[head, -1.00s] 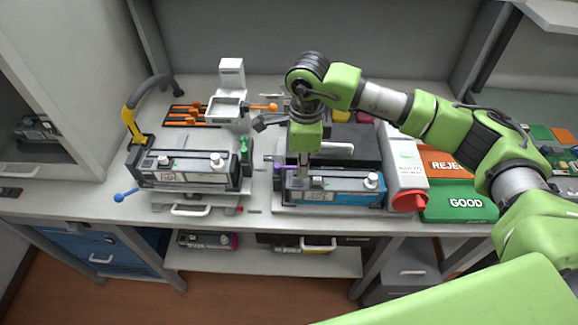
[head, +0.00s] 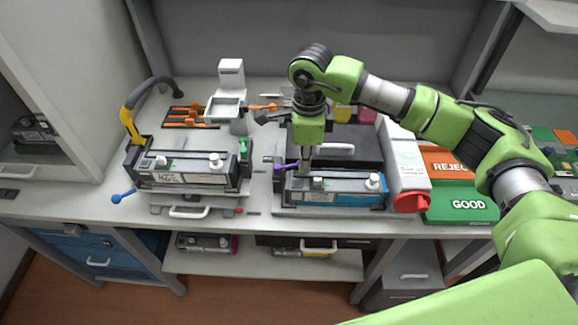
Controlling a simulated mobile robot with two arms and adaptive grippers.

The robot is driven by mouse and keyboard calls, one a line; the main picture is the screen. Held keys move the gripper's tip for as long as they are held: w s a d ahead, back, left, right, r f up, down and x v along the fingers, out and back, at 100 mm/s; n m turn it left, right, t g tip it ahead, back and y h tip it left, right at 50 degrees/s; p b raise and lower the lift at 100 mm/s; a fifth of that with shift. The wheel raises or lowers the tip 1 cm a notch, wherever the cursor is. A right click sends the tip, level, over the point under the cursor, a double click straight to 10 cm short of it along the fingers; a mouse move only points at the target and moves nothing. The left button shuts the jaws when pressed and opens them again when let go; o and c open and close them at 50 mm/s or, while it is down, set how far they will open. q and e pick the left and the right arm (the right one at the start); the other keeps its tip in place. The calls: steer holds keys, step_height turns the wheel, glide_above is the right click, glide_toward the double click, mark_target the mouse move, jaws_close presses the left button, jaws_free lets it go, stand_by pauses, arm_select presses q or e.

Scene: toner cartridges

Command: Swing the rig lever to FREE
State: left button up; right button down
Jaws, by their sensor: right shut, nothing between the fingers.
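The right rig holds a grey toner cartridge with a blue label (head: 340,197) and a white knob. A purple lever (head: 287,167) sits at the left end of this rig. My right gripper (head: 304,171) points down just right of the purple lever, over the left part of the cartridge. Its fingers look closed and empty. Whether they touch the lever cannot be told. A FREE marking is not readable here. My left gripper is not in view.
A red-knobbed white unit (head: 409,175), green GOOD bin (head: 460,207) and orange REJECT bin (head: 445,162) lie right.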

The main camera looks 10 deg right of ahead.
steer(key=shift+w+d, duration=0.1)
steer(key=shift+w, duration=0.25)
steer(key=shift+w+d+b, duration=0.1)
steer(key=shift+w+b, duration=0.25)
steer(key=shift+b, duration=0.15)
steer(key=shift+w, duration=0.25)
steer(key=shift+w+b, duration=0.15)
steer(key=shift+b, duration=0.15)
steer(key=shift+w, duration=0.3)
stand_by(0.3)
steer(key=shift+w+b, duration=0.4)
steer(key=shift+b, duration=0.05)
